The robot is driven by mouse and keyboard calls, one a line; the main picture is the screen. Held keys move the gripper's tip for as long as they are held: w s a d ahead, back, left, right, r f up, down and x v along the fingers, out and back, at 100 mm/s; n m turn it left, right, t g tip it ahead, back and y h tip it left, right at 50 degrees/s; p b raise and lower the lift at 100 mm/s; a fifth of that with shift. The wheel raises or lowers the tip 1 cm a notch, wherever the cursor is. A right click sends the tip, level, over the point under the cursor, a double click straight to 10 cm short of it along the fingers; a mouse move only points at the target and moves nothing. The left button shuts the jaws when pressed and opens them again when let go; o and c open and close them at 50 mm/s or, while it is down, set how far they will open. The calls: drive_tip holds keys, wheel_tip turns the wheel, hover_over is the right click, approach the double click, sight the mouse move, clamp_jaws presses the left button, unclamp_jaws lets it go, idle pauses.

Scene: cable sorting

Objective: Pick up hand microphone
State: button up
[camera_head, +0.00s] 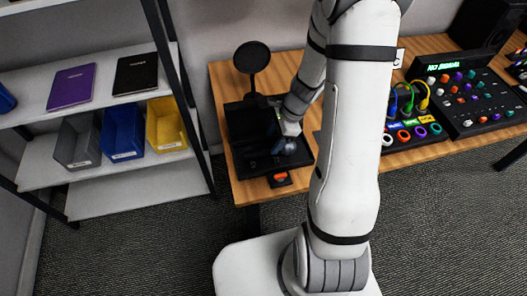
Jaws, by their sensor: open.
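The hand microphone (289,146) seems to be the small dark item with a bluish rounded head in the front part of an open black case (243,153). The case lies on the left end of the wooden table. My gripper (280,140) is low over the case, close to the microphone, with its jaws open. The jaws are small and dark against the case, so I cannot tell whether they touch the microphone. My forearm and wrist come down from the upper right and hide part of the case's right side.
A black round-headed stand (251,58) rises behind the case. An orange-topped item (280,178) sits at the table's front edge. A cable panel (408,125) and a mixer (466,95) stand to the right. Shelves with bins (123,132) are at left.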

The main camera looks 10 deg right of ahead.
sight(269, 149)
drive_tip(key=x, duration=0.5)
drive_tip(key=shift+s+d+f+b, duration=0.1)
drive_tip(key=shift+d+b, duration=0.05)
drive_tip(key=shift+b, duration=0.15)
drive_tip(key=shift+c, duration=0.3)
clamp_jaws()
wheel_tip(269, 149, up, 10)
drive_tip(key=p, duration=0.1)
drive_tip(key=shift+p, duration=0.35)
